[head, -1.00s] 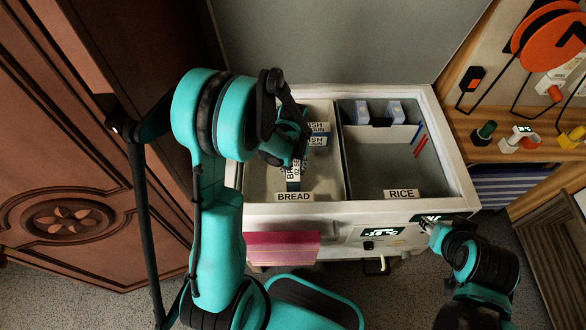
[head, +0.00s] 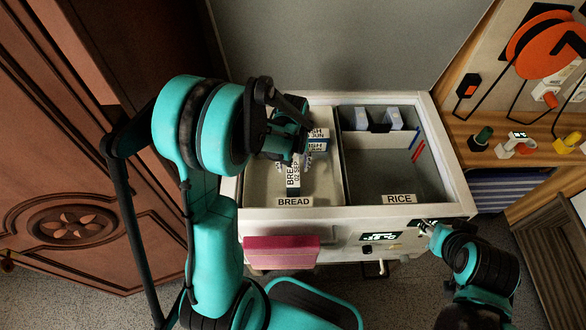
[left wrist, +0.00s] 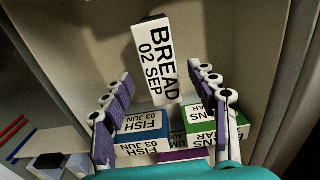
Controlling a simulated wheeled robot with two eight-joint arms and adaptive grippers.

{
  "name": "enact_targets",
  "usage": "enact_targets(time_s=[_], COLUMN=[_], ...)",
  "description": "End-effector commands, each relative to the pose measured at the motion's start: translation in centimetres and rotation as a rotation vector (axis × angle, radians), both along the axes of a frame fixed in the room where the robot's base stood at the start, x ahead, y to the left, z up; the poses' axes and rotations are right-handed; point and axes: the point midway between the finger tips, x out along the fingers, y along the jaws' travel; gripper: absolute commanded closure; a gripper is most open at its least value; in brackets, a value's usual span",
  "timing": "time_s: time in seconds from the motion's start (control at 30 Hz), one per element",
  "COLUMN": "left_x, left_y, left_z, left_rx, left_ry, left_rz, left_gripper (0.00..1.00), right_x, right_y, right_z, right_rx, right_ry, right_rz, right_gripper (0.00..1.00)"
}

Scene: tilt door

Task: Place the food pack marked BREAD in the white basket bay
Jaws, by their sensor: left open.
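The BREAD pack (head: 293,179) is white with black print reading BREAD 02 SEP. It is in the left bay (head: 327,185) of the white chest, behind the bay's BREAD label (head: 294,202). My left gripper (head: 293,164) is over this bay, fingers open. In the left wrist view the BREAD pack (left wrist: 155,58) shows beyond and between the spread purple-padded fingers (left wrist: 153,78), with gaps at its sides.
A blue FISH pack (left wrist: 143,130) and a green pack (left wrist: 203,122) lie close to the left fingers. A divider (head: 341,160) separates the right bay, labelled RICE (head: 400,198), with blue-white packs at its back. A wooden shelf (head: 500,150) stands right; a brown door is left.

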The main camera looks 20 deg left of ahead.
Motion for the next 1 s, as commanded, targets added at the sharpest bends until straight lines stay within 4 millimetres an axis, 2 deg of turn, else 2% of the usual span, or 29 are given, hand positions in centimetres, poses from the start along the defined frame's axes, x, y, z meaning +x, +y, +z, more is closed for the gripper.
enact_targets(time_s=[0.03, 0.2, 0.43, 0.57, 0.8, 1.0], left_x=[0.0, 0.0, -0.1, -0.8, -3.7, -6.7], left_y=[0.0, 0.0, -0.1, -0.5, -2.1, -3.3], left_z=[1.7, 4.9, 7.0, 8.6, 13.5, 16.5], left_rx=[0.000, 0.000, 0.000, 0.005, 0.029, 0.059], left_ry=[0.000, 0.000, -0.005, -0.043, -0.197, -0.334], left_rz=[0.000, 0.000, -0.004, -0.032, -0.144, -0.244], left_gripper=[0.41, 0.41, 0.41, 0.41, 0.41, 0.41], right_x=[0.0, 0.0, 0.0, 0.0, 0.0, 0.0], right_y=[0.0, 0.0, 0.0, 0.0, 0.0, 0.0], right_z=[0.9, 2.0, 2.5, 2.5, 2.4, 2.4], right_rx=[0.000, 0.000, 0.000, 0.000, 0.000, 0.000], right_ry=[0.000, 0.000, 0.000, 0.000, 0.000, 0.000], right_rz=[0.000, 0.000, 0.000, 0.000, 0.000, 0.000], right_gripper=[0.60, 0.60, 0.60, 0.60, 0.60, 0.60])
